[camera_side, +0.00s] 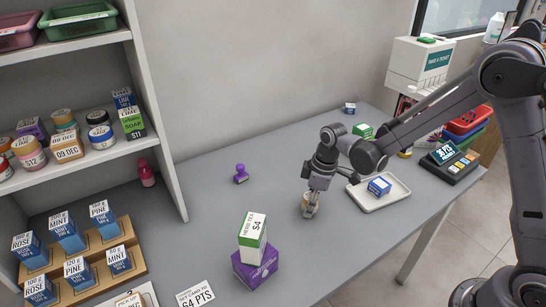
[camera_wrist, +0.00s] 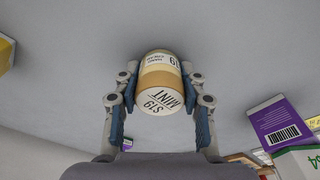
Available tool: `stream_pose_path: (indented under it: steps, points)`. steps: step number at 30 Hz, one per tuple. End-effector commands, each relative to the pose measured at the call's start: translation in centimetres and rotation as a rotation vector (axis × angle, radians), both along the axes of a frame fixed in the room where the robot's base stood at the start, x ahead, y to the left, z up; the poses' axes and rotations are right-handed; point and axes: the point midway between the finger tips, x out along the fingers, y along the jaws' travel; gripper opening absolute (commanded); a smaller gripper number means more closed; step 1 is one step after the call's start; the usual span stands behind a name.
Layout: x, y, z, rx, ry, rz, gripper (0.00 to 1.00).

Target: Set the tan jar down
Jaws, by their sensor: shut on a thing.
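A white tray (camera_side: 367,203) with a blue box (camera_side: 379,186) lies just right of my gripper. A purple box (camera_side: 255,267) with a green-and-white box (camera_side: 252,235) on top stands front left. A purple stamp (camera_side: 241,173) stands further left. Counter around the jar is clear.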

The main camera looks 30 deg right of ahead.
Motion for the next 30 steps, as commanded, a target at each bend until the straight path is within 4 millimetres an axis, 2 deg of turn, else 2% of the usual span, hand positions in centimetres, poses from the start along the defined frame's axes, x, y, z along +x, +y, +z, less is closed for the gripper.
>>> stream_pose_path:
  steps: [6,7,9,21,26,30]
  points:
    - [0.0,0.0,-0.3,0.000,0.000,0.000,0.07]
    - [0.0,0.0,-0.3,0.000,0.000,0.000,0.50]
    - [0.0,0.0,-0.3,0.000,0.000,0.000,0.64]
    - [0.0,0.0,0.2,0.000,0.000,0.000,0.64]
    - [-0.2,-0.2,2.0,0.000,0.000,0.000,0.64]
    - [-0.5,-0.5,4.5,0.000,0.000,-0.001,0.64]
